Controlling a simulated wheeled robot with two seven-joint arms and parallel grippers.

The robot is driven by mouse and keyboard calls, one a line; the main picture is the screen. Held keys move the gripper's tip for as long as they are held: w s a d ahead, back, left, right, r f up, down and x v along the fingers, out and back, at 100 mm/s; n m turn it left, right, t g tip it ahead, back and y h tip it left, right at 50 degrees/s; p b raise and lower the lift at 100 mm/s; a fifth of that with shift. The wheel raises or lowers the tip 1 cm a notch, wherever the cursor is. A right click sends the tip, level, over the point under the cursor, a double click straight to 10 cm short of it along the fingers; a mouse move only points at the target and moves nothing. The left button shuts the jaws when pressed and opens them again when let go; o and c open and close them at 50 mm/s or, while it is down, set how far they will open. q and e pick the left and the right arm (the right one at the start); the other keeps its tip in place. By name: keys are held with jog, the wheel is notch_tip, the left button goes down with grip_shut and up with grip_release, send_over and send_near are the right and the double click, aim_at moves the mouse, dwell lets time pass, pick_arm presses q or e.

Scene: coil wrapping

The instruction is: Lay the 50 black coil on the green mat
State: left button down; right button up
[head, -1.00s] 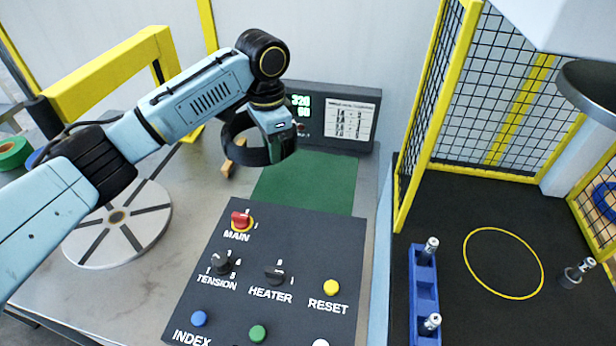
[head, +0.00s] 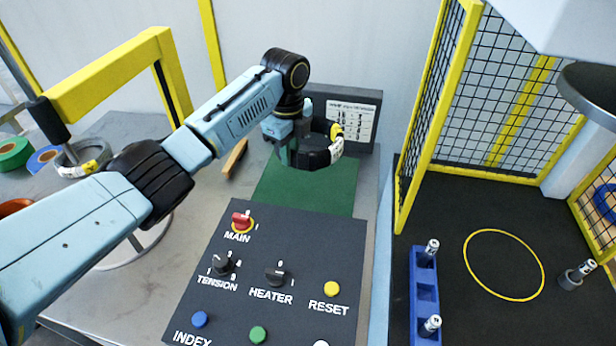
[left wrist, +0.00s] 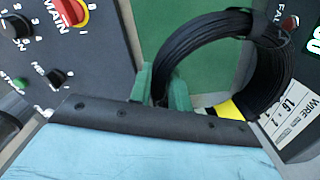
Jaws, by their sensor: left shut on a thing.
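My left gripper (head: 291,154) is shut on the black coil (head: 318,158), which hangs tilted to its right and carries a yellow and white label. The coil is above the back part of the green mat (head: 300,192), apart from it as far as I can tell. In the left wrist view the green fingers (left wrist: 162,86) pinch one side of the coil (left wrist: 200,40), with the mat (left wrist: 155,25) behind. The number on the coil is not readable. My right gripper is not in view.
The control panel (head: 270,238) lies in front of the mat, and a display box (head: 365,98) stands behind it. Another labelled coil (head: 70,168) sits at the left near a yellow frame (head: 100,80). A mesh guard (head: 455,110) stands to the right.

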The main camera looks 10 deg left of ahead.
pick_arm(q)
notch_tip(320, 180, down, 6)
jog(key=shift+w+d+f+b, duration=0.1)
jog(key=shift+b, duration=0.2)
jog(key=shift+f, duration=1.75)
jog(key=shift+f+b, duration=0.1)
jog(key=shift+b, duration=0.2)
jog(key=c, duration=1.8)
grip_release()
jog(key=shift+f, duration=0.25)
jog(key=o, duration=0.5)
jog(key=shift+r, duration=0.1)
jog(key=shift+r, duration=0.2)
jog(key=r, duration=0.6)
jog(key=r+p, duration=0.1)
jog(key=r, duration=0.5)
jog(key=shift+s, duration=0.2)
jog(key=shift+f, duration=0.1)
